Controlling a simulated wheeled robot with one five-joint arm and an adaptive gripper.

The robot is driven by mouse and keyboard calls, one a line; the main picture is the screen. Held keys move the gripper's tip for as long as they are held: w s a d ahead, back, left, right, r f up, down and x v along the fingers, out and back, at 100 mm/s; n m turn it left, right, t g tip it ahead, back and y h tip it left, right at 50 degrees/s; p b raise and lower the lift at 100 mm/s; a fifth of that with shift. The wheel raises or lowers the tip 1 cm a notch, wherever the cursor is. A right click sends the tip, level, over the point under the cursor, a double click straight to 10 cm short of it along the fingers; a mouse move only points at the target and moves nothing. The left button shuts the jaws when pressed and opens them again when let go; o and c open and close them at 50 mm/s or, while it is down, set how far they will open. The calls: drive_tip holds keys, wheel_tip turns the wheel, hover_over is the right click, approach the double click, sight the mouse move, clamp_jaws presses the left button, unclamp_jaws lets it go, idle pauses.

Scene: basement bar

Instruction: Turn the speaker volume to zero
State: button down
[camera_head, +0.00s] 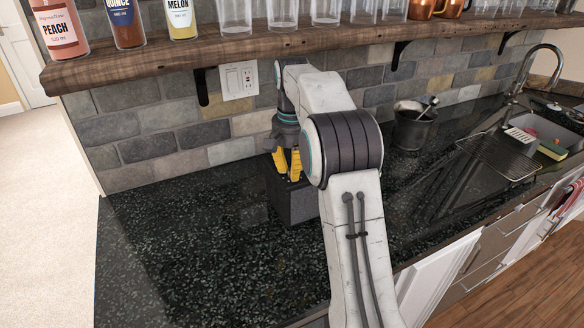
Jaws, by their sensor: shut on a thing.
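The speaker (293,204) is a dark grey box on the black speckled counter, close to the tiled wall and partly covered by my arm. My gripper (287,174), with yellow fingers, points down at the top of the speaker. Its fingers are shut on the volume knob at the speaker's top. The knob itself is hidden by the fingers and my arm, so its turned position cannot be seen.
A wooden shelf (160,58) with bottles and glasses runs above the counter. A wall outlet (238,80) is behind my arm. A dark metal bucket (411,128) and a wire rack (497,154) stand to the right. The counter left of the speaker is clear.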

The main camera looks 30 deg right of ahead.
drive_tip(key=n+p, duration=0.2)
drive_tip(key=n, duration=0.1)
drive_tip(key=shift+s, duration=0.1)
drive_tip(key=n+p, duration=0.2)
drive_tip(key=n, duration=0.1)
drive_tip(key=shift+n, duration=0.4)
drive_tip(key=n+p, duration=0.2)
drive_tip(key=n, duration=0.4)
drive_tip(key=shift+f, duration=0.1)
drive_tip(key=n+p, duration=0.1)
drive_tip(key=n, duration=0.5)
drive_tip(key=shift+n, duration=0.4)
drive_tip(key=n+p, duration=0.1)
drive_tip(key=n, duration=0.5)
drive_tip(key=shift+f+n, duration=0.1)
drive_tip(key=shift+n, duration=0.4)
drive_tip(key=c, duration=1.1)
unclamp_jaws()
drive_tip(key=shift+o, duration=0.2)
